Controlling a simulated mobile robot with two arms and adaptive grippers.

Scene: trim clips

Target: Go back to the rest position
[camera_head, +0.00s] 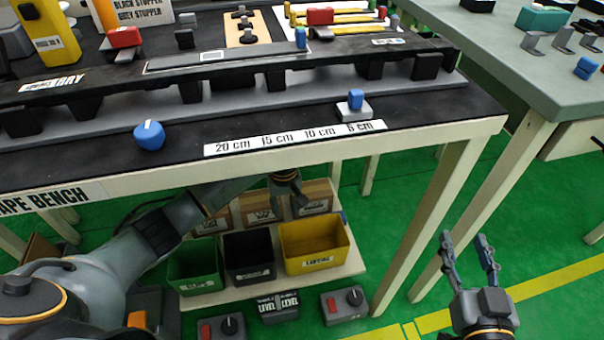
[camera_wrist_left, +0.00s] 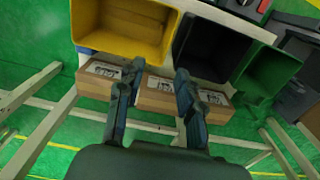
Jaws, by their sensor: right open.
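My left arm reaches in from the left under the front edge of the tape bench (camera_head: 340,157). Its left gripper (camera_head: 297,192) is partly hidden and small in the head view. In the left wrist view the left gripper (camera_wrist_left: 158,72) has its two fingers apart with nothing held between them. It is above the bins and cardboard boxes. My right gripper (camera_head: 466,243) is at the lower right over the green floor, fingers spread and empty. It is to the right of the bench's front leg.
A green bin (camera_head: 194,262), black bin (camera_head: 248,255) and yellow bin (camera_head: 314,246) stand on the low shelf. Cardboard boxes (camera_head: 262,208) sit behind them. Control boxes (camera_head: 344,305) are in front. A grey table (camera_head: 510,60) stands at right. Open floor surrounds the right gripper.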

